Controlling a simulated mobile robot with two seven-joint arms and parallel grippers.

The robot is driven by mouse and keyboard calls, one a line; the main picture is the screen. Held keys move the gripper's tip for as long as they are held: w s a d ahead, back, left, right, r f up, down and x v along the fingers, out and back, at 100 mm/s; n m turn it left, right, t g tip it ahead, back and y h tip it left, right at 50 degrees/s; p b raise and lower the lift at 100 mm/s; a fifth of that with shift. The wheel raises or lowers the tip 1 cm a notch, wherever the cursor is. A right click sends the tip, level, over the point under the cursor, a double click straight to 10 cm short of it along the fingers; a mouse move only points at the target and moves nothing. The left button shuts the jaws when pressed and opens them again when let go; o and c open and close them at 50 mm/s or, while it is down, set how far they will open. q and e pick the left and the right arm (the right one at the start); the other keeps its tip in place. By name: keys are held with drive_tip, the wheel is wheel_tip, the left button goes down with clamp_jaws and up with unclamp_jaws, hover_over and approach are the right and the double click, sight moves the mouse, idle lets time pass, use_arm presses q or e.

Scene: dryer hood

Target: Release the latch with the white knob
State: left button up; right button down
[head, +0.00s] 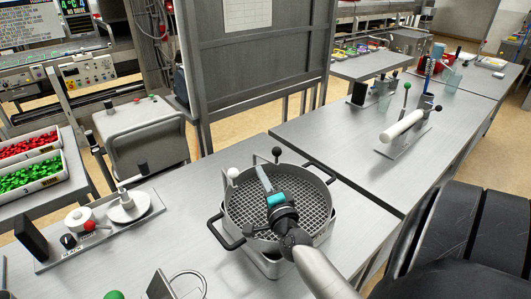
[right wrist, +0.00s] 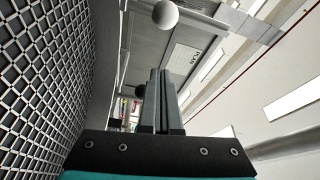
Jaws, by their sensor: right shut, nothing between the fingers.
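The white knob (head: 233,173) stands on a short lever at the left back rim of a round grey hood (head: 322,230) with a mesh face. A black knob (head: 277,151) stands on another lever at the back rim. My right gripper (head: 261,170) is over the mesh, to the right of the white knob and apart from it in this view. In the right wrist view the fingers (right wrist: 158,72) are together and empty. The white knob (right wrist: 165,14) shows just beyond their tips, and the black knob (right wrist: 140,91) is partly hidden behind them. My left gripper is not in view.
The hood has black side handles (head: 225,235) and sits on a steel table (head: 190,235). A plate with a white roll and metal disc (head: 128,208) lies to the left. A grey panel (head: 260,75) stands behind. The right table (head: 320,130) has free room.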

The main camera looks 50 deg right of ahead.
sight(232, 174)
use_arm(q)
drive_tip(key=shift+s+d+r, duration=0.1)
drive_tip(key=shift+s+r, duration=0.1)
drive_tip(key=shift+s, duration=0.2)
use_arm(e)
drive_tip(key=w, duration=0.1)
drive_tip(key=w+a, duration=0.1)
drive_tip(key=w, duration=0.1)
drive_tip(key=w+a, duration=0.1)
drive_tip(key=shift+w+f, duration=0.2)
drive_tip(key=shift+f, duration=0.1)
